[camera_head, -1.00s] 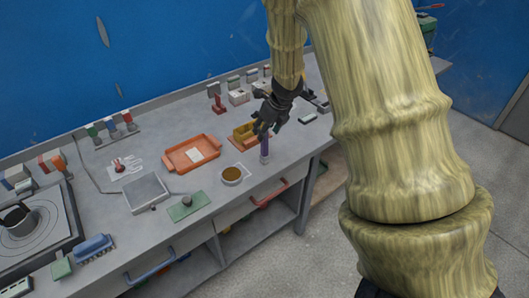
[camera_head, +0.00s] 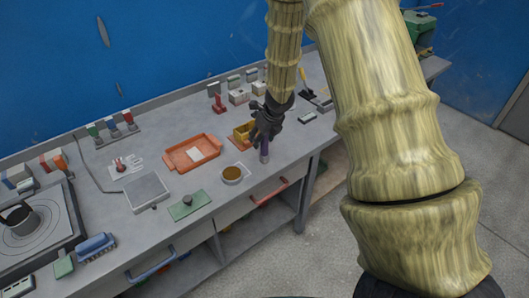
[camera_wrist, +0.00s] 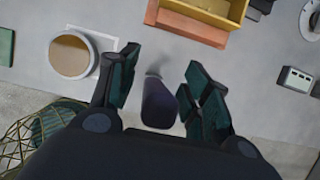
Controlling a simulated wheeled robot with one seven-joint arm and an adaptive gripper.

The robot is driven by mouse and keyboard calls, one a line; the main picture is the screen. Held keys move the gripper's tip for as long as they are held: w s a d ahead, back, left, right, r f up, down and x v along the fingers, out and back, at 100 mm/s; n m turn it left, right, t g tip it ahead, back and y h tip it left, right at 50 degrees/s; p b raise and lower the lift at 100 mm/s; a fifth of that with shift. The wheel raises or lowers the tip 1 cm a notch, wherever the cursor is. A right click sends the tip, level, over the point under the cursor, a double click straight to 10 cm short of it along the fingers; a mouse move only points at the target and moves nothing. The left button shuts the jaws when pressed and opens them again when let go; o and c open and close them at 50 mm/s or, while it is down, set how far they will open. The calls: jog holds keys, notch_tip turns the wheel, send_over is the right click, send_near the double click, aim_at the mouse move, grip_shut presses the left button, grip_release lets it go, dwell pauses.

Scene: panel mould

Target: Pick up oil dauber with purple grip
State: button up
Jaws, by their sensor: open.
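The oil dauber with the purple grip (camera_head: 264,150) stands on the bench near its front edge, to the right of the round bowl. In the wrist view its dark purple grip (camera_wrist: 159,102) lies between my two fingers. My gripper (camera_head: 262,129) is open and points down over the dauber. In the wrist view the fingers (camera_wrist: 160,90) are on either side of the grip with gaps, so they do not appear to touch it. The dauber's lower end is partly hidden.
A bowl of brown liquid (camera_head: 233,174) stands just left of the dauber. A yellow box (camera_head: 243,131) is behind it, and an orange tray (camera_head: 192,153) is farther left. A small grey-white block (camera_wrist: 295,79) is to the right. The bench's front edge is close.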

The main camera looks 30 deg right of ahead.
grip_shut()
jog(key=shift+r, duration=0.15)
jog(key=s+a+r+b, duration=0.2)
jog(key=s+a+b, duration=0.1)
jog(key=s, duration=0.4)
jog(key=s+a+r+b, duration=0.2)
jog(key=s+a+b, duration=0.2)
jog(key=s, duration=0.3)
jog(key=shift+s+r+b, duration=0.15)
jog(key=shift+r+b, duration=0.15)
jog(key=shift+r, duration=0.05)
